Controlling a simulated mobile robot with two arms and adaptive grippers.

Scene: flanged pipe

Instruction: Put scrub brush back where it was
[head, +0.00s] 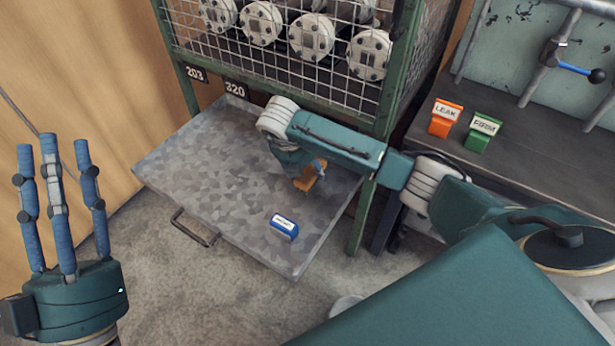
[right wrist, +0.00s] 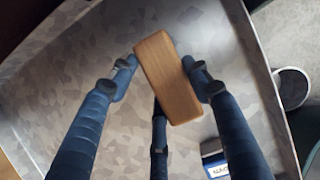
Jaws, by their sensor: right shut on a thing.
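The scrub brush shows as a wooden block (right wrist: 167,78) in the right wrist view, and its tan end (head: 311,178) shows in the head view. My right gripper (right wrist: 163,85) is shut on it, with fingers on both sides and one below. In the head view my right gripper (head: 298,164) is over the right part of the pulled-out metal tray (head: 215,170), and my arm hides part of it. The bristles are hidden, and I cannot tell whether the brush touches the tray. My left gripper (head: 62,165) is open and empty at the far left, fingers up.
A blue labelled block (head: 285,228) lies on the tray near its front; it also shows in the right wrist view (right wrist: 215,160). A wire cage (head: 270,60) with flanged pipes stands above. Orange (head: 445,118) and green (head: 482,132) tags stand on the right bench. The tray's left half is clear.

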